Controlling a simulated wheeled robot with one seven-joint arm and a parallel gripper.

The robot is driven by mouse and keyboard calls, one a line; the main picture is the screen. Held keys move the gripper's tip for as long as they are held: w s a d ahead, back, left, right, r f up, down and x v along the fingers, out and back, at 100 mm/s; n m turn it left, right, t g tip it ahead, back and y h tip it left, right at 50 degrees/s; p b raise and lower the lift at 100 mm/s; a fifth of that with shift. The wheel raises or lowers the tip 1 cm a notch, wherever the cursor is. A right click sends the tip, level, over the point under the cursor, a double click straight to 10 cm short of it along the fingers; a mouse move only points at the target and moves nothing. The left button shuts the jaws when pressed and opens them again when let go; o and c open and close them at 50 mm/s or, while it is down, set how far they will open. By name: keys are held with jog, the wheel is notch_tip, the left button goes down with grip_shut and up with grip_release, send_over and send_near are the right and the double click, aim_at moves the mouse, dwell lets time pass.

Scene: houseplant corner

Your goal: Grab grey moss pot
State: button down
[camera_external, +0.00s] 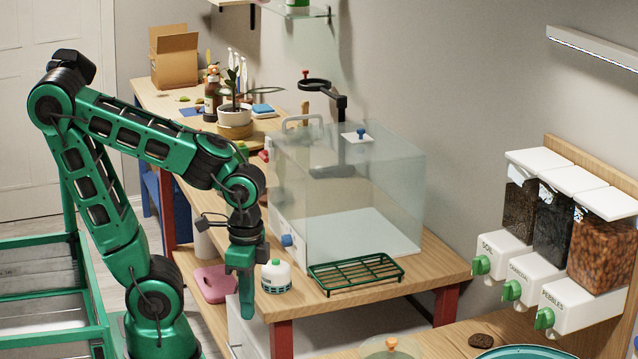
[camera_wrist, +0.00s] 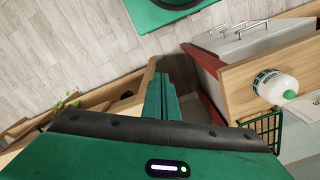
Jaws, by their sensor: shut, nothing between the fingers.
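I cannot make out a grey moss pot in either view. A white pot (camera_external: 235,115) with an upright leafy plant stands on the far bench, on a wooden-looking base; it does not look like a grey moss pot. A bit of green foliage (camera_wrist: 66,103) shows at the left in the wrist view, its pot not clear. My gripper (camera_external: 246,312) points down in front of the bench's front edge, left of a white bottle. In the wrist view its fingers (camera_wrist: 161,82) are together, with nothing between them, above the floor.
The white bottle (camera_external: 276,277) and a green wire rack (camera_external: 356,273) sit near the bench edge, before a clear glass box (camera_external: 390,190). A pink item (camera_external: 213,283) lies lower left of them. Dispensers (camera_external: 565,290) hang at right. A cardboard box (camera_external: 174,58) stands far back.

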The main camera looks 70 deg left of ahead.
dwell(0.3)
jog(key=c, duration=0.7)
grip_release()
